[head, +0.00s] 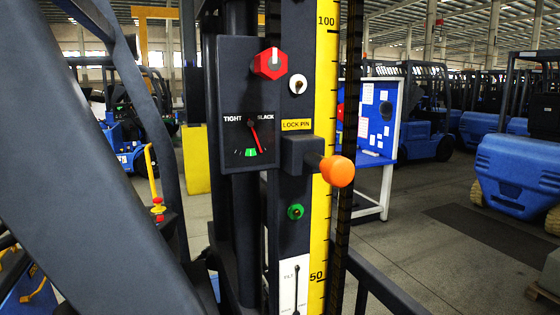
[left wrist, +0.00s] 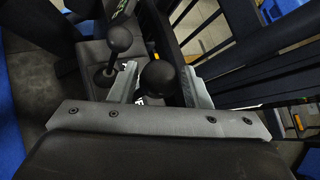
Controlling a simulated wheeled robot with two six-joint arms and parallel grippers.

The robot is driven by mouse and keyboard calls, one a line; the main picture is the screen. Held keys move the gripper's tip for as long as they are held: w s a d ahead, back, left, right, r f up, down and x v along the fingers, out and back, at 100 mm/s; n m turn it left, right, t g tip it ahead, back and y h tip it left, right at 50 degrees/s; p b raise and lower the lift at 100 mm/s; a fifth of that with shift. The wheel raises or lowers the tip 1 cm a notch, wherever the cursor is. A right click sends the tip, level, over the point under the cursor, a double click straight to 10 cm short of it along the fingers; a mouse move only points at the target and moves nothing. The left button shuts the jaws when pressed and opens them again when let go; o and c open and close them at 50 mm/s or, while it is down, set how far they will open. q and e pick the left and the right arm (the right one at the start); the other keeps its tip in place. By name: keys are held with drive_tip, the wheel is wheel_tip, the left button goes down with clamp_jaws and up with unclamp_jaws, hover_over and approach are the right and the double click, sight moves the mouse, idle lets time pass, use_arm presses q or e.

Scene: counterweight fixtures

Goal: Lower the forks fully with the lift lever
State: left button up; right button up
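In the left wrist view a black ball-knobbed lever (left wrist: 158,77) stands between the two grey fingers of my left gripper (left wrist: 159,84). A second black ball-knobbed lever (left wrist: 119,39) stands apart, left of the left finger. The lever labels are too small to read. The head view shows the dark mast with a yellow height scale (head: 325,110) marked 100 and 50. The forks are not recognisable in either view. My left gripper is outside the head view, and my right gripper shows in neither.
The mast carries a TIGHT/SLACK gauge (head: 249,140) with its needle right of centre, a red knob (head: 269,63), an orange lock-pin knob (head: 338,171) and a white scale plate (head: 294,287). A dark diagonal beam (head: 80,150) fills the left. Blue forklifts (head: 515,160) stand behind.

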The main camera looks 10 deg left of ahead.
use_arm(q)
drive_tip(key=o, duration=0.3)
drive_tip(key=shift+o, duration=0.2)
drive_tip(key=shift+s, duration=0.1)
drive_tip(key=b+v, duration=0.7)
drive_tip(key=v, duration=0.3)
drive_tip(key=shift+b, duration=0.35)
